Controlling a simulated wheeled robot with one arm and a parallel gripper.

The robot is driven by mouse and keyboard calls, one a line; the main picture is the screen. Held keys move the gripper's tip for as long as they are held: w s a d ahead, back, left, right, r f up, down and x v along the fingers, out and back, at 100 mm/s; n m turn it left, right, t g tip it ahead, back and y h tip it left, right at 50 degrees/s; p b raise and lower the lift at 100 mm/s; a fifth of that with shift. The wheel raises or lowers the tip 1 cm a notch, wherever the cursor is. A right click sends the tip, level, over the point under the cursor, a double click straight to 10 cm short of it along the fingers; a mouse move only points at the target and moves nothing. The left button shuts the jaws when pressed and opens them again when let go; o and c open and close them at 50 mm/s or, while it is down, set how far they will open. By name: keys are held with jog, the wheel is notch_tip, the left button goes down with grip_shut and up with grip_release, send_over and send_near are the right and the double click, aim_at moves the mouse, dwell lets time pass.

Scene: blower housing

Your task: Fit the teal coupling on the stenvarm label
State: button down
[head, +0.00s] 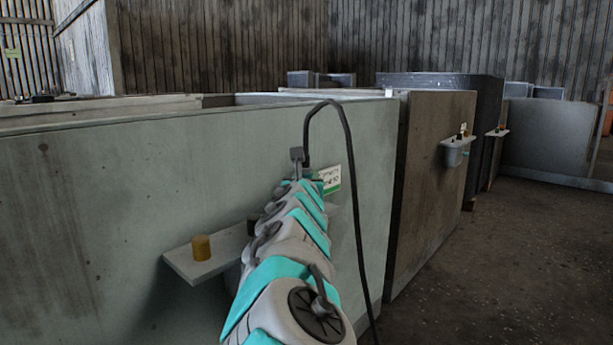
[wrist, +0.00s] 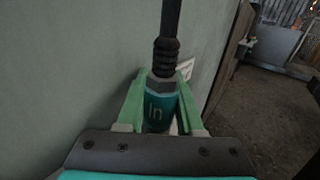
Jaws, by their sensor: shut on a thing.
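The teal coupling (wrist: 158,108) is in my gripper (wrist: 161,86), upright between the two green fingers, with light lettering "In" on its side. A black hose (wrist: 168,30) rises from its top; in the head view the hose (head: 352,190) loops over and hangs down to the right. A white and green label (head: 331,179) is on the pale green wall just beyond my gripper, partly covered by my arm; its wording is not fully readable. The label also shows in the wrist view (wrist: 186,67), behind the coupling. The coupling's lower end and whatever is beneath it are hidden.
A pale shelf (head: 205,264) with a mustard cylinder (head: 201,247) juts from the pale green wall (head: 120,190), left of my arm; its right part is hidden. A brown panel (head: 430,170) with another small shelf (head: 456,143) stands further right. The floor at right is open.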

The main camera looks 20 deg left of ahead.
jog(key=shift+f+b, duration=0.85)
jog(key=shift+f, duration=0.3)
jog(key=shift+c, duration=2.3)
grip_release()
jog(key=shift+s, duration=0.15)
